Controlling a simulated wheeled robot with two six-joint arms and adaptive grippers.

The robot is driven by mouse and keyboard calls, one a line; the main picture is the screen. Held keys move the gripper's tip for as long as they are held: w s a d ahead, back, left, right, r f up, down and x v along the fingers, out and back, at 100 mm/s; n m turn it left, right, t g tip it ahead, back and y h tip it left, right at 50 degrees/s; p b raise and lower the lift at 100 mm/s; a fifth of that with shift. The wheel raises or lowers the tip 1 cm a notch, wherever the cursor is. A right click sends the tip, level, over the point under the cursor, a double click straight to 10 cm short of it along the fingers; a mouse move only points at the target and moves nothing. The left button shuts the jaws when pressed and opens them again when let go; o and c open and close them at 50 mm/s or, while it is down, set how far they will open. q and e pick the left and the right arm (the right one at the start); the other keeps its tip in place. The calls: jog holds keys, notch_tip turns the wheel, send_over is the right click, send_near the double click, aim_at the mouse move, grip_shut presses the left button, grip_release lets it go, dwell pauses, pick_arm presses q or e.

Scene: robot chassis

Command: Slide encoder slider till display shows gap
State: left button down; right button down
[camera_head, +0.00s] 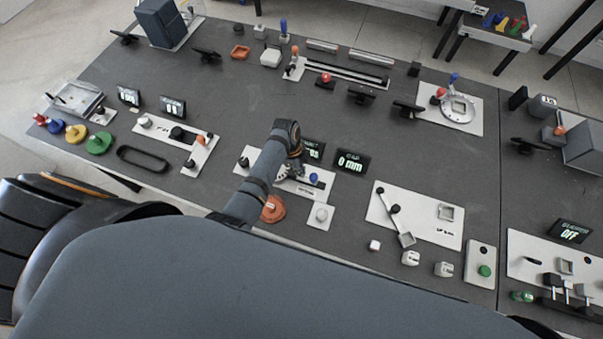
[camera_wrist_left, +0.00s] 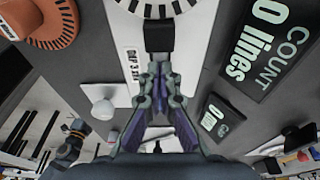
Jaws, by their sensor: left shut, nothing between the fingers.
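The white encoder board (camera_head: 325,183) lies near the table's front edge, with a blue knob (camera_head: 314,178) at its right part. My left gripper (camera_head: 288,171) is over this board, shut and empty. In the left wrist view its fingertips (camera_wrist_left: 160,78) are together just below a black block (camera_wrist_left: 159,38), which sits on the white strip below striped markings. I cannot tell whether they touch it. The strip has a label (camera_wrist_left: 131,64) starting "GAP 3". The gap display (camera_head: 352,162) reads 0 mm. The count display (camera_wrist_left: 264,42) reads 0 lines. My right gripper is not in view.
An orange round part (camera_head: 273,209) and a white knob on a plate (camera_head: 321,214) stand in front of the encoder board. A lever board (camera_head: 424,231) lies to the right. The dark table is clear behind the displays.

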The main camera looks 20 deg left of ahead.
pick_arm(q)
jog(key=shift+f, duration=0.35)
jog(key=shift+d+r, duration=0.1)
dwell(0.3)
jog(key=shift+d+p, duration=0.25)
jog(key=shift+p, duration=0.1)
dwell(0.6)
jog(key=shift+d+p, duration=0.3)
jog(key=shift+d, duration=0.45)
dwell(2.2)
jog(key=shift+a, duration=0.1)
jog(key=shift+a+p, duration=0.3)
jog(key=shift+a, duration=0.2)
